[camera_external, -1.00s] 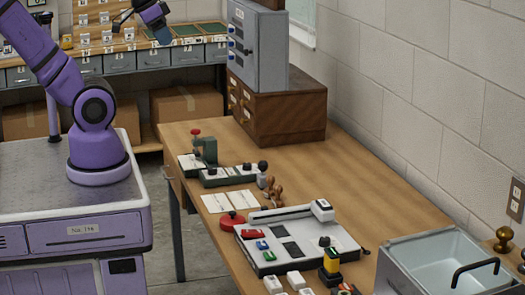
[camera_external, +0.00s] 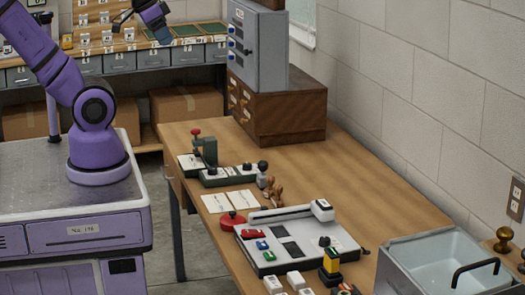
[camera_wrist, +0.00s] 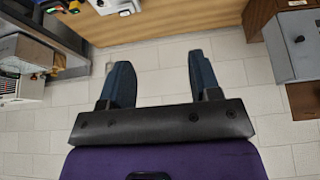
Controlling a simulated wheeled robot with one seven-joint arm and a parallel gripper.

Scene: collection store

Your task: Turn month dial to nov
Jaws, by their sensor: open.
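No month dial can be made out for certain, and no "nov" mark is readable in either view. A dark green device with pale plates and black knobs (camera_external: 232,174) stands mid-table in the external view. A grey-white panel (camera_external: 290,245) with red, green and blue parts and a black knob lies nearer the front. My gripper (camera_external: 162,36) is at the top of the external view, raised and well away from both. In the wrist view my gripper (camera_wrist: 161,78) has its two blue fingers wide apart, with only floor tiles between them.
A brown wooden drawer cabinet (camera_external: 280,112) bears a grey metal box (camera_external: 265,50) at the table's back. A metal basin (camera_external: 430,262) and a yellow-black block (camera_external: 330,263) are at the front right. The right side of the tabletop (camera_external: 375,185) is clear. Drawers and shelves line the back.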

